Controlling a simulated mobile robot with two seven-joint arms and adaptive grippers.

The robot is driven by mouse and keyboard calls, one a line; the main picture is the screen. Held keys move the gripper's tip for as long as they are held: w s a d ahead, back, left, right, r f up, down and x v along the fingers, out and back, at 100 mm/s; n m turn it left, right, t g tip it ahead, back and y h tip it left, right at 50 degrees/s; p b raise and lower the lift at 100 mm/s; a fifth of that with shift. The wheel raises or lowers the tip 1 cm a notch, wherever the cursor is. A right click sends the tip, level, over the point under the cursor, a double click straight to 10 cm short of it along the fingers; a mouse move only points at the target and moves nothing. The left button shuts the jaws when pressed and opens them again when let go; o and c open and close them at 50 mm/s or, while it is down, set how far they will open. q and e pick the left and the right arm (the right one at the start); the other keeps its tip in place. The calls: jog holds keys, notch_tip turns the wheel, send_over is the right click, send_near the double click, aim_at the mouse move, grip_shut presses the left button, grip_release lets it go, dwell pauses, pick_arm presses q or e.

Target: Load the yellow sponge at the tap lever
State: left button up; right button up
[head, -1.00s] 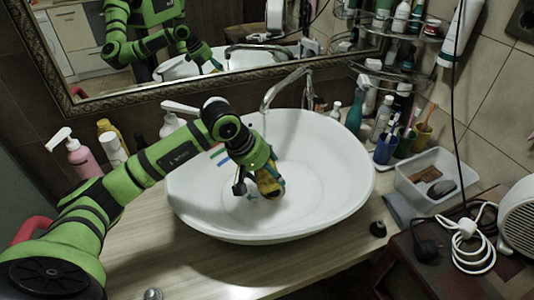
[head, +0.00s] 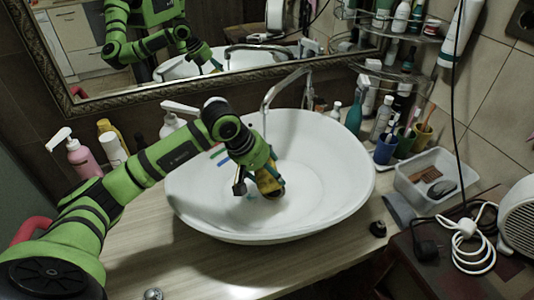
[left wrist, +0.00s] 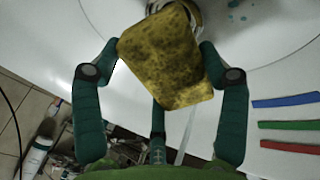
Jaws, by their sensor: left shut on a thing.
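The yellow sponge (left wrist: 173,60), darkly mottled, sits between the fingers of my left gripper (left wrist: 160,62) in the left wrist view. In the head view my left gripper (head: 268,178) is low inside the white basin (head: 325,200), shut on the sponge (head: 268,187), which is partly hidden by the fingers. The chrome tap (head: 287,82) arches over the back of the basin, above and behind the gripper. Its lever cannot be made out clearly. A thin pale line under the spout looks like water. My right gripper is not in view.
Blue, green and red strips (head: 220,156) mark the basin's left inner wall. Pump bottles (head: 82,157) stand at the left. Bottles and cups (head: 386,148) crowd the right, beside a clear plastic tray (head: 455,160). A mirror (head: 225,65) hangs behind. The basin's right side is free.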

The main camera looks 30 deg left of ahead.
aim_at(276, 183)
pick_arm(q)
jog(key=shift+s+d+r+p, duration=0.2)
jog(key=shift+s+d+r, duration=0.2)
jog(key=shift+s+r, duration=0.3)
jog(key=shift+s+d+r+p, duration=0.25)
jog(key=shift+s+d+r, duration=0.1)
jog(key=shift+s+r, duration=0.4)
jog(key=shift+s+d+r+p, duration=0.2)
jog(key=shift+s+d+r, duration=0.3)
jog(key=shift+s, duration=0.35)
jog(key=shift+a, duration=0.15)
